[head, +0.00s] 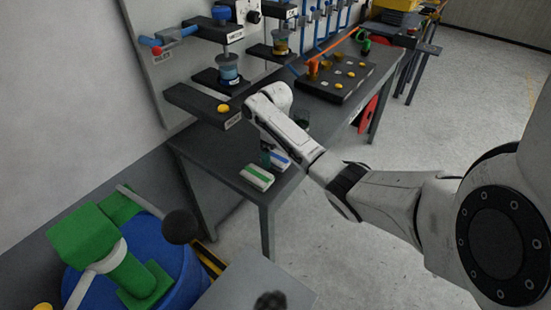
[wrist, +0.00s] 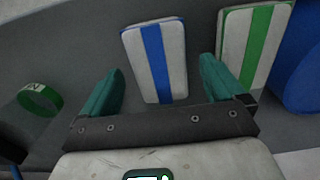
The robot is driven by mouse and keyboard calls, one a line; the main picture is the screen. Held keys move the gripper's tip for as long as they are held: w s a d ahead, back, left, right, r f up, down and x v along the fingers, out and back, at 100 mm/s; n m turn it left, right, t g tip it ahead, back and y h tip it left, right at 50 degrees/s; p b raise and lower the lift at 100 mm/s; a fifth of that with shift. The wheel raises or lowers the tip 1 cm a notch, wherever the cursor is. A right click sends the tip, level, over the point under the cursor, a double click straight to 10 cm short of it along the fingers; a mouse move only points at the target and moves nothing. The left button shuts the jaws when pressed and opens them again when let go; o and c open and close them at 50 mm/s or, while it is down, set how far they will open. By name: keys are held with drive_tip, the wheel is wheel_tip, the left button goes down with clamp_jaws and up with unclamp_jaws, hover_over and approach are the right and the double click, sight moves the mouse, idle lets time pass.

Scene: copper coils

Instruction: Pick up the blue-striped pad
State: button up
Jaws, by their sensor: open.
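The blue-striped pad (wrist: 155,62) is white with one blue stripe along its length. In the wrist view it lies on the grey table, just beyond and between the fingertips of my gripper (wrist: 158,80). My gripper is open, with teal fingers, and nothing is between them. In the head view the blue-striped pad (head: 279,160) lies near the table's front corner, partly hidden by my gripper (head: 267,157) and arm.
A green-striped pad (wrist: 250,45) lies close to the right of the blue-striped one, near my right finger; it also shows in the head view (head: 257,177). A black shelf with a yellow button (head: 223,108) stands behind. A blue barrel (head: 178,262) is beside the table (head: 213,163).

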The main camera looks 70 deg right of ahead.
drive_tip(key=shift+f, duration=0.35)
drive_tip(key=shift+c, duration=0.2)
drive_tip(key=c, duration=1.1)
drive_tip(key=shift+r, duration=0.15)
